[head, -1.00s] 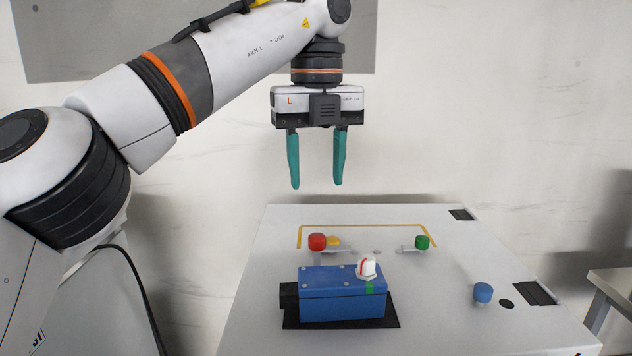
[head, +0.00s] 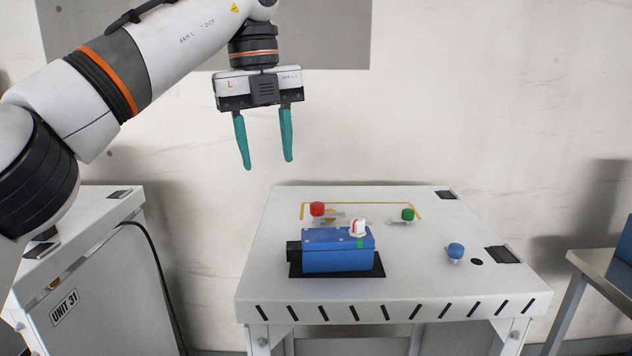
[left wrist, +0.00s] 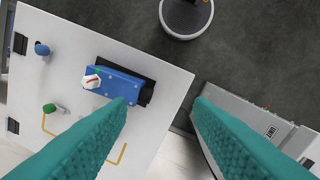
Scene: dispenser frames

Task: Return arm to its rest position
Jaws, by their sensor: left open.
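My left gripper (head: 267,166) is open and empty, its two teal fingers pointing down in the air above and behind the left back corner of the white table (head: 420,285). In the left wrist view, the open fingers (left wrist: 160,112) show with floor and table edge between them. A blue box (head: 337,252) with a white knob (head: 358,228) on top sits on a black plate on the table, well apart from the gripper. The box also shows in the left wrist view (left wrist: 122,86). My right gripper is in neither view.
A red knob (head: 317,209), a green knob (head: 408,214) and a blue knob (head: 456,250) stand on the table. A grey cabinet marked UNIT 31 (head: 95,290) is at the left. Another table (head: 595,262) stands at the right. The wall is behind.

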